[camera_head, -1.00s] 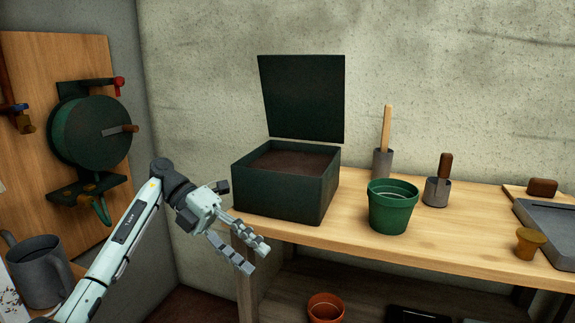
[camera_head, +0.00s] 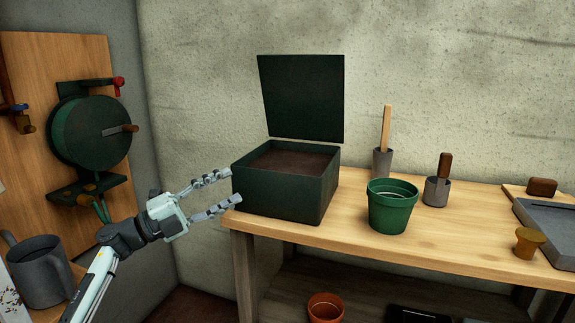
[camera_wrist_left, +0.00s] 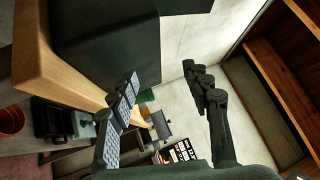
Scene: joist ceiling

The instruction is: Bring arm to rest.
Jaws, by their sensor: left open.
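My left gripper (camera_head: 234,187) is open and empty, with its fingers pointing right toward the dark green box (camera_head: 280,192). The fingertips are close to the box's left side in the head view; I cannot tell whether they touch it. The box stands on the wooden bench with its lid (camera_head: 302,98) raised and dark soil inside. In the left wrist view the two fingers (camera_wrist_left: 168,88) are spread apart with nothing between them. My right gripper does not show.
On the bench (camera_head: 450,245) stand a green pot (camera_head: 392,208), two grey holders with wooden handles and a grey tray (camera_head: 550,232). A terracotta pot (camera_head: 325,308) is below. A grey watering can (camera_head: 40,272) and a wall-mounted green reel (camera_head: 90,132) are at left.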

